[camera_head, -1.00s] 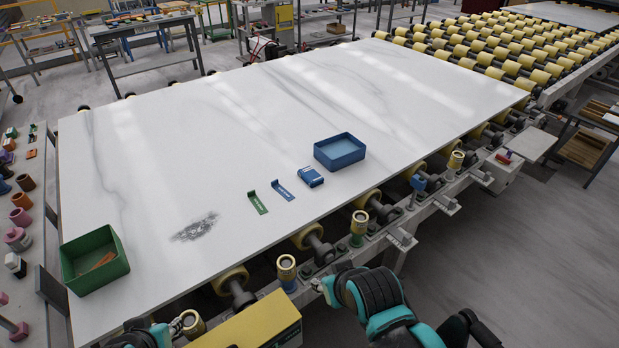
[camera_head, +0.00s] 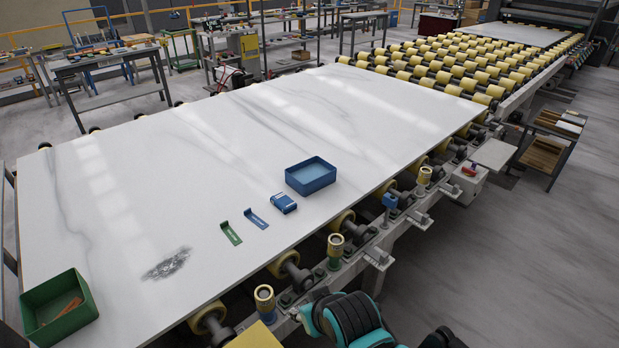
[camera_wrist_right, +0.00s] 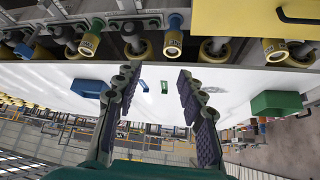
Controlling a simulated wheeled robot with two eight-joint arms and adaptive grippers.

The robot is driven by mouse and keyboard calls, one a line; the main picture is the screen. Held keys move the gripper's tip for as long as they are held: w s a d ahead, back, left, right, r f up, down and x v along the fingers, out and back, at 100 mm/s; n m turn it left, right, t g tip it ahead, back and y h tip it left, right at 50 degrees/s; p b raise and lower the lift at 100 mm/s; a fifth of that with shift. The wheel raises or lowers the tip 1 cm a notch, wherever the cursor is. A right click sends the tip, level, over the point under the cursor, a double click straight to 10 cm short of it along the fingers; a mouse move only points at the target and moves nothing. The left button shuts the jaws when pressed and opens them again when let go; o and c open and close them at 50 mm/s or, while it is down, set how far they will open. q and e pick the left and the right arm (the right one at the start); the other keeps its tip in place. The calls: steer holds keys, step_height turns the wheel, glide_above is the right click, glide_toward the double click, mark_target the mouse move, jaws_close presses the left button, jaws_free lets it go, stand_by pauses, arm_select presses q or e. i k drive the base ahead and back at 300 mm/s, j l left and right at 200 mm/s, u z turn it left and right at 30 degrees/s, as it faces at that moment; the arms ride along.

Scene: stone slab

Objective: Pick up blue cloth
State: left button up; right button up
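The blue cloth (camera_head: 284,204) is a small folded blue bundle lying on the white stone slab (camera_head: 200,150), near its front edge. It lies between the blue tray and a small blue label. In the right wrist view I cannot make it out; the left-hand finger seems to cover that place. My right gripper (camera_wrist_right: 158,78) is open and empty, its two fingers spread with the slab beyond them. In the head view, my right arm shows at the bottom, in front of the slab's edge and apart from the cloth. My left gripper is not in view.
A blue tray (camera_head: 311,186) stands right of the cloth. A blue label (camera_head: 256,219) and a green label (camera_head: 231,233) lie left of it. A green bin (camera_head: 60,322) stands at the slab's left corner. Rollers and posts (camera_head: 335,252) line the front edge. The slab's middle is clear.

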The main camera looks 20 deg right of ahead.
mark_target(281, 201)
steer(key=i+l+u, duration=0.3)
steer(key=l+u, duration=0.3)
steer(key=l, duration=0.2)
steer(key=i+l+u, duration=0.15)
steer(key=l+u, duration=0.15)
steer(key=l, duration=0.15)
steer(key=i+l+u, duration=0.1)
steer(key=l+u, duration=0.15)
steer(key=l, duration=0.2)
